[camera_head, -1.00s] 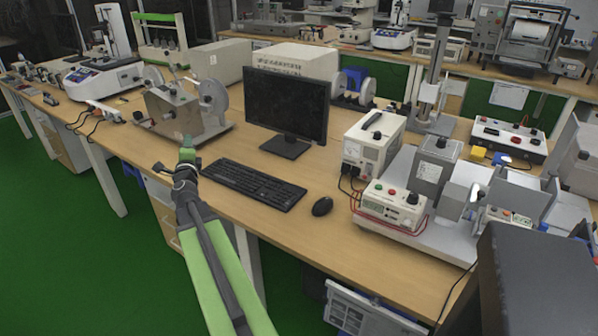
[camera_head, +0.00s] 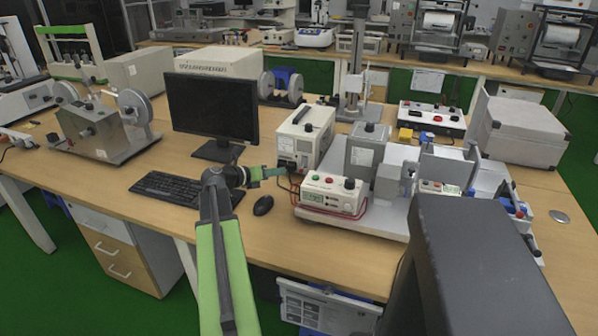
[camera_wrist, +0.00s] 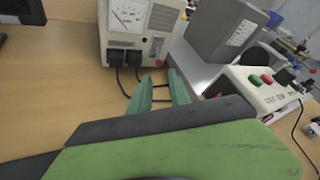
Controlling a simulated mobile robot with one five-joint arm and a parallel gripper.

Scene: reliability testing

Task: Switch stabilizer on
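The stabilizer, which I take to be the white box with an analog meter (camera_head: 303,137), stands on the table right of the monitor. In the wrist view its front (camera_wrist: 130,17) shows the meter dial at the top, two black plugs with cables below, and a small reddish part at the lower right. Whether that part is a switch, and its position, is too small to tell. My gripper (camera_head: 284,171) points at the lower front of the box. In the wrist view its two green fingers (camera_wrist: 159,82) are apart with nothing between them, just short of the box.
A white control box (camera_head: 331,194) with red and green buttons sits right of my gripper on a grey machine base. A mouse (camera_head: 263,205), keyboard (camera_head: 165,187) and monitor (camera_head: 211,107) are to the left. Black cables hang in front of the stabilizer.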

